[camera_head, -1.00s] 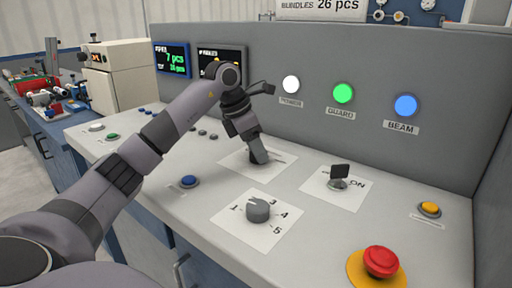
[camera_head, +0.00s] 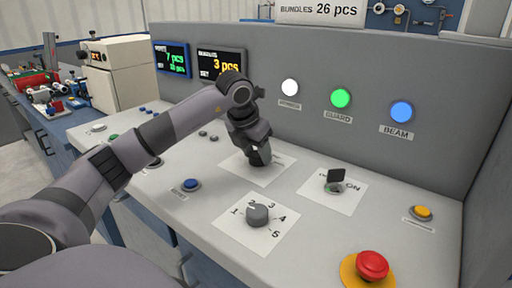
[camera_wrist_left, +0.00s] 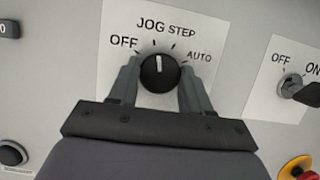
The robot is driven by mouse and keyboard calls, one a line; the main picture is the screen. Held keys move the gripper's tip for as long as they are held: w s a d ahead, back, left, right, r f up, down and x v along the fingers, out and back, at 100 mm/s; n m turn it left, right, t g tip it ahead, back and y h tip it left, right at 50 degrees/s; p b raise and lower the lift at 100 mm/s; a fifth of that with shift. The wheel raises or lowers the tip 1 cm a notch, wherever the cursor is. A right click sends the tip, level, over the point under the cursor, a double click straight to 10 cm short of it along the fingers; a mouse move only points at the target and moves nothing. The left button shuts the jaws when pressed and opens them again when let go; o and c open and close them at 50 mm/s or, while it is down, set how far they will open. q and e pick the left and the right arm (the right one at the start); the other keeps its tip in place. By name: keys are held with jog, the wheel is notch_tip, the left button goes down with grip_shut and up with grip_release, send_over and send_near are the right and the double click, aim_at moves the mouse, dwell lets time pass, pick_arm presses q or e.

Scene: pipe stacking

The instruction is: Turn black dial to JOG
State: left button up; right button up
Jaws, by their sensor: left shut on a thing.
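The black dial (camera_wrist_left: 160,76) sits on a white plate (camera_wrist_left: 112,80) marked OFF, JOG, STEP and AUTO in the left wrist view. Its white pointer line points up and slightly left, roughly toward the JOG mark. My left gripper (camera_wrist_left: 159,88) has one finger on each side of the dial and is shut on it. In the head view my left gripper (camera_head: 259,155) reaches down onto the white plate (camera_head: 272,178) and hides the dial. My right gripper is not in view.
A numbered grey dial (camera_head: 257,214) is in front of the gripper. A key switch (camera_head: 335,180) stands to the right. A red emergency button (camera_head: 372,265) and yellow button (camera_head: 423,212) are farther right. A blue button (camera_head: 192,184) is at left.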

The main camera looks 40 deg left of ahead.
pick_arm(q)
jog(key=shift+n, duration=0.5)
jog(key=o, duration=1.1)
jog(key=shift+c, duration=0.2)
jog(key=shift+r, duration=0.15)
jog(key=v, duration=0.7)
jog(key=shift+p, duration=0.3)
jog(key=shift+s+d, duration=0.1)
